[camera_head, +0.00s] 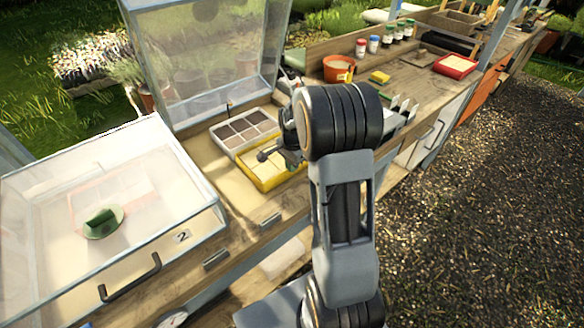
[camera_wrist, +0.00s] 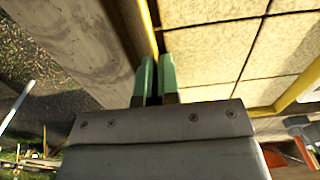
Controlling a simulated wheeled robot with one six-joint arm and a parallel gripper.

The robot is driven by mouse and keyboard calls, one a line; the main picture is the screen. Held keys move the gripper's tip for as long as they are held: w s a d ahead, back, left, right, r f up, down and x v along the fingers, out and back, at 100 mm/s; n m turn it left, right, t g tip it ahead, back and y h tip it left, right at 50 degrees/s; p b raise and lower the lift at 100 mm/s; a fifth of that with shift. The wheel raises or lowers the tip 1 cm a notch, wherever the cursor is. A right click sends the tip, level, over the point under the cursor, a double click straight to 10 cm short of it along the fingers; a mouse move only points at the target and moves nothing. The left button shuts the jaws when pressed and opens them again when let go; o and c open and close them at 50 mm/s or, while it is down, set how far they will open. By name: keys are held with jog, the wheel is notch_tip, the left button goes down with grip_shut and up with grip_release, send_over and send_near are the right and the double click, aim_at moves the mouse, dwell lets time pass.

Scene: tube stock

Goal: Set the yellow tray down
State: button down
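The yellow tray (camera_head: 265,187), divided into pale tan cells, is at the front of the open-lidded cold frame, close beside a grey tray. Its yellow rim also shows in the wrist view (camera_wrist: 302,93). My gripper (camera_wrist: 157,75) has its two green-tipped fingers close together, one on each side of the tray's yellow wall, and appears shut on it. In the head view my arm covers part of the tray's right side and much of the gripper. Whether the tray's underside touches the surface cannot be told.
The grey tray (camera_head: 244,130) with dark cells sits just behind the yellow tray. A closed cold frame (camera_head: 183,237) marked 2, with a green object inside, stands at left. A raised clear lid (camera_head: 205,55) is behind. An orange pot (camera_head: 339,70) and red tray (camera_head: 456,67) lie further right.

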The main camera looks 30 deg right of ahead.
jog(key=shift+f, duration=0.6)
jog(key=shift+f, duration=0.2)
jog(key=c, duration=1.3)
grip_release()
jog(key=shift+c, duration=0.2)
